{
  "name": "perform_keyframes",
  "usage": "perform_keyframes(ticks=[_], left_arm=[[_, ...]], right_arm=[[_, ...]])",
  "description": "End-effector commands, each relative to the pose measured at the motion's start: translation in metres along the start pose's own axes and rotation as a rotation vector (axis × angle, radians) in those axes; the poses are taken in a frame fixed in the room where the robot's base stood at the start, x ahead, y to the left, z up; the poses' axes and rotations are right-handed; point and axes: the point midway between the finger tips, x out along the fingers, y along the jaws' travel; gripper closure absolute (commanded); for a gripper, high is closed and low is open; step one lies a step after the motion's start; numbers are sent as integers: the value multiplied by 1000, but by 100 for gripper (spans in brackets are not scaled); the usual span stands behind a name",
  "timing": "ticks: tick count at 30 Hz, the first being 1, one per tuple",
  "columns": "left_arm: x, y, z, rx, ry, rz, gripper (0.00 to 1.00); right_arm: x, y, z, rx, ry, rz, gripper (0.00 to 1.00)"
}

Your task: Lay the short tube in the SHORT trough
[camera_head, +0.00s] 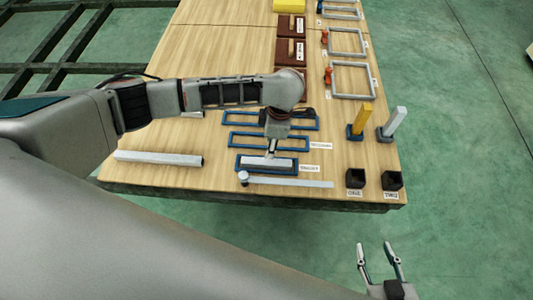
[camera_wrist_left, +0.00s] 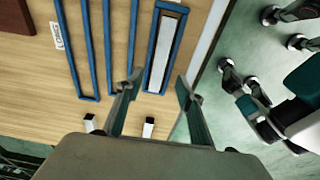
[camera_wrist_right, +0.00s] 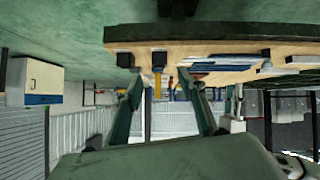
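The short tube (camera_head: 267,161), a pale grey square bar, lies within the blue frame of the SHORT trough (camera_head: 238,167), the one nearest the table's front edge. In the left wrist view the tube (camera_wrist_left: 165,55) shows inside the trough's blue rim (camera_wrist_left: 150,55), lengthwise. My left gripper (camera_head: 271,151) is above the tube, pointing down. Its fingers (camera_wrist_left: 158,88) are spread in the left wrist view, with nothing between them. How far the fingertips are from the tube is hard to tell. My right gripper (camera_head: 380,261) is open and empty, off the table's front right.
A long tube (camera_head: 158,158) lies at the table's left. A thin grey bar (camera_head: 290,182) lies along the front edge beside the trough. Two longer blue troughs (camera_head: 298,145) (camera_head: 312,124) are behind. Black square holders (camera_head: 355,178) (camera_head: 392,180) and upright yellow and grey posts (camera_head: 360,120) (camera_head: 394,122) stand right.

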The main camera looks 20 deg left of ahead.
Motion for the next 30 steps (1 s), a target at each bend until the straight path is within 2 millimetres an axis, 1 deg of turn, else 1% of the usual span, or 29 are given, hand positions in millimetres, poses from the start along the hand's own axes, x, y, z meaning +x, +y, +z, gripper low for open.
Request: perform_keyframes(ticks=[1,3,7,11,14,16,17,18,20,21,23,24,26,27,29,30], left_arm=[[-12,2,0,0,-1,6,63],[-19,1,0,-1,-1,4,63],[-24,0,0,0,0,0,63],[-24,-2,1,-2,-1,-4,63],[-17,-15,11,-46,-31,-15,63],[-8,-34,27,-127,-83,-34,63],[-5,-45,36,-179,-114,-46,63],[0,-61,50,-260,-161,-69,63],[5,-87,72,-405,-240,-114,63],[6,-104,87,-514,-294,-150,63],[4,-125,107,-683,-374,-214,63],[1,-138,118,-798,-423,-260,63],[-5,-154,133,-974,-492,-341,63],[-10,-162,141,-1093,-535,-397,63],[-19,-172,149,-1273,-593,-488,63],[-25,-176,152,-1394,-629,-552,63]], right_arm=[[-2,2,-2,1,1,4,60],[-3,1,2,2,-6,5,60],[-3,1,9,4,-21,6,60],[-3,2,10,5,-23,8,60],[-2,2,10,6,-23,8,60],[-2,2,9,7,-21,9,60],[-2,2,8,7,-20,9,60],[-2,2,8,7,-19,9,60],[-2,2,7,7,-17,9,60],[-2,2,6,7,-17,9,60],[-2,1,6,7,-16,8,60],[-2,1,6,7,-16,7,60],[-2,1,5,7,-15,7,60],[-2,0,5,7,-15,6,60],[-2,0,5,7,-15,5,60],[-2,0,5,7,-15,5,60]])
